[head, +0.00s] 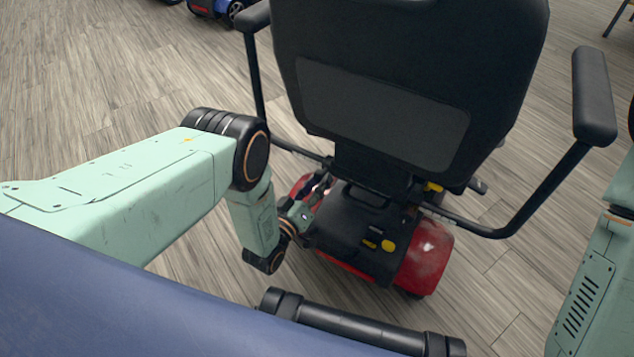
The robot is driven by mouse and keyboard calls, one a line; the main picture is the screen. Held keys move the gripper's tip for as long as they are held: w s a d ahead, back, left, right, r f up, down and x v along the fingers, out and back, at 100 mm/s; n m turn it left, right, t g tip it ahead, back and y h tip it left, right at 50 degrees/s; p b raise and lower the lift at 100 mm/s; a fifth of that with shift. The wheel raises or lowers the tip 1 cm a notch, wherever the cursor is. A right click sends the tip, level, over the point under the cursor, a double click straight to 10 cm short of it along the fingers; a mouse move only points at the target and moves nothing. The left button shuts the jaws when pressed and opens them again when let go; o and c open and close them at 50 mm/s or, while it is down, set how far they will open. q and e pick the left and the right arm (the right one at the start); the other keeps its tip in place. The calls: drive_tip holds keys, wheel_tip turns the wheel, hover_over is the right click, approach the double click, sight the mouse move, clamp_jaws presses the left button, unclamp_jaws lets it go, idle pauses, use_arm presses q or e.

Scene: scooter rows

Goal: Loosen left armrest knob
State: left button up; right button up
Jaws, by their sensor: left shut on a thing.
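A scooter seat seen from behind has a black backrest (385,95) and two armrests. The left armrest (257,85) runs down on a black tube to the bar under the seat. My left gripper (325,178) is at the inner end of that tube, below the backrest's lower left corner. It is shut on the left armrest knob, which its fingers hide almost wholly. The right armrest (593,97) stands out on a bent tube. My right arm shows at the right edge; its gripper is out of view.
The scooter's red rear body (427,262) and black battery box (355,235) lie just below and right of my left gripper. A blue scooter (215,8) stands at the top. Wood-look floor (110,80) is clear at left.

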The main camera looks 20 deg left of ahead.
use_arm(q)
drive_tip(key=n, duration=1.3)
drive_tip(key=shift+d+r, duration=0.1)
drive_tip(key=shift+r, duration=0.05)
idle(0.6)
drive_tip(key=o, duration=1.1)
drive_tip(key=shift+o, duration=0.2)
drive_tip(key=v, duration=1.2)
